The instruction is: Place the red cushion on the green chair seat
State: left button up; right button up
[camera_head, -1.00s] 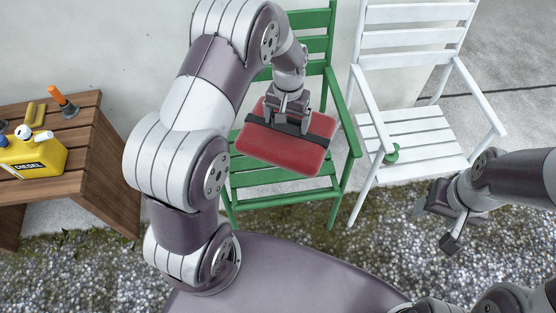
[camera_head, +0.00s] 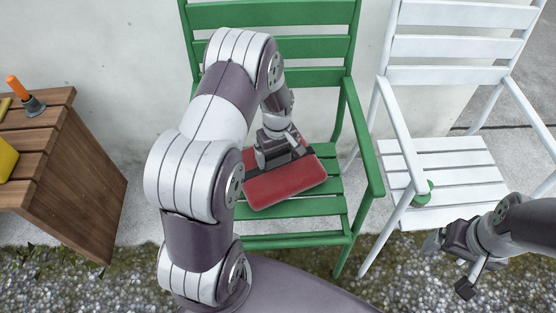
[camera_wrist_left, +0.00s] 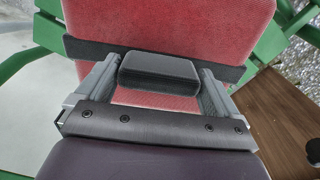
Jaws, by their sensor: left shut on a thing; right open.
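The red cushion (camera_head: 290,186) with a dark strap lies over the slatted seat of the green chair (camera_head: 290,238), turned slightly; I cannot tell whether it rests on the slats. My left gripper (camera_head: 278,155) is above the cushion and shut on the black handle of its strap. In the left wrist view the two fingers (camera_wrist_left: 158,90) grip the ends of the black handle, with the red cushion (camera_wrist_left: 170,25) beyond. My right gripper (camera_head: 450,262) is open and empty, low in front of the white chair.
A white chair (camera_head: 450,158) stands to the right, with a small green object (camera_head: 422,192) on its seat. A wooden table (camera_head: 75,190) at the left holds an orange-handled tool (camera_head: 24,98) and a yellow object (camera_head: 5,158). A wall stands behind the chairs.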

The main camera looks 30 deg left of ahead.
pick_arm(q)
jog(key=shift+f, duration=0.9)
pick_arm(e)
jog(key=shift+f, duration=0.35)
pick_arm(q)
jog(key=shift+f, duration=0.15)
jog(key=o, duration=1.3)
notch_tip(320, 180, up, 13)
jog(key=p, duration=0.4)
jog(key=s+d+r+m+t, duration=0.1)
jog(key=s+d+r+m, duration=0.3)
jog(key=s+m, duration=0.25)
jog(key=s+d+r+m, duration=0.3)
jog(key=s+d+m, duration=0.15)
jog(key=s, duration=0.25)
notch_tip(320, 180, up, 25)
jog(key=p, duration=2.4)
jog(key=shift+s+a+f+p, duration=0.15)
jog(key=shift+p, duration=0.15)
pick_arm(e)
notch_tip(320, 180, up, 29)
jog(key=shift+f, duration=0.15)
